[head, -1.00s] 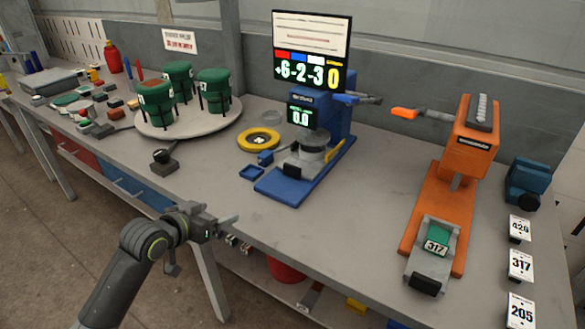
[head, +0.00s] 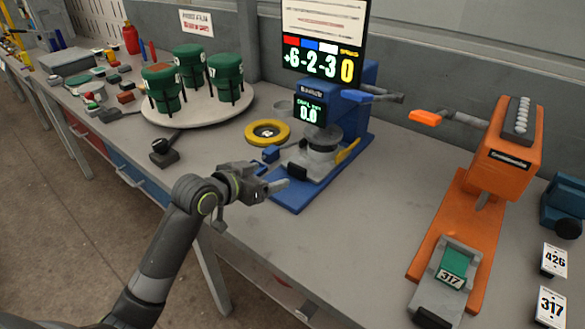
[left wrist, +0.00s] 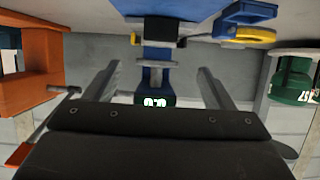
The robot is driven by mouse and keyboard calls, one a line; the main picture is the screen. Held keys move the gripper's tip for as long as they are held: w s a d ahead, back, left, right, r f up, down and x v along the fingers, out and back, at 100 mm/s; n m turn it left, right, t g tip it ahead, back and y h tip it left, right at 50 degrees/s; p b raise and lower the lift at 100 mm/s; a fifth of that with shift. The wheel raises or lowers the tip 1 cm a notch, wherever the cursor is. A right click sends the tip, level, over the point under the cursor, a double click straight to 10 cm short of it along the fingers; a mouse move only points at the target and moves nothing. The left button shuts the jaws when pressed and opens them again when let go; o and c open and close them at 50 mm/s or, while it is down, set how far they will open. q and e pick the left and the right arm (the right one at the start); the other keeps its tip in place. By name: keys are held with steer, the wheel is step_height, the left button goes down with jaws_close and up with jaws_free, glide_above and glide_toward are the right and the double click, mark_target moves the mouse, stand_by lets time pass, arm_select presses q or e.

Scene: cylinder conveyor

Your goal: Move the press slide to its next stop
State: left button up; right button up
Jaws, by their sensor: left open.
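The blue press (head: 350,110) stands on the bench with a green-lit readout of 0.0. A grey slide with a black front block (head: 297,171) sits low on its blue base. The orange press (head: 500,160) stands to the right; its grey slide (head: 436,303) carries a green block marked 317 (head: 454,266). My left gripper (head: 273,178) is open and empty, just left of the blue base's front end. In the left wrist view, its two fingers (left wrist: 160,84) are spread, with the blue press (left wrist: 157,60) between and beyond them. My right gripper is out of view.
A yellow ring (head: 267,132) lies behind the gripper. A round white platform (head: 195,112) holds green containers. A black lever (head: 163,150) stands near the front edge. Number cards (head: 551,305) stand at the right. The bench between the presses is clear.

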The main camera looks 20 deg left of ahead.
mark_target(295, 167)
arm_select(q)
steer(key=x, duration=0.9)
steer(key=shift+w+d+f, duration=0.15)
steer(key=shift+w+f, duration=0.05)
steer(key=shift+w, duration=0.1)
steer(key=shift+w+d+f, duration=0.2)
steer(key=shift+w+f, duration=0.05)
steer(key=shift+w, duration=0.4)
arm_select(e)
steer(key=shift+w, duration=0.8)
arm_select(q)
steer(key=c, duration=1.4)
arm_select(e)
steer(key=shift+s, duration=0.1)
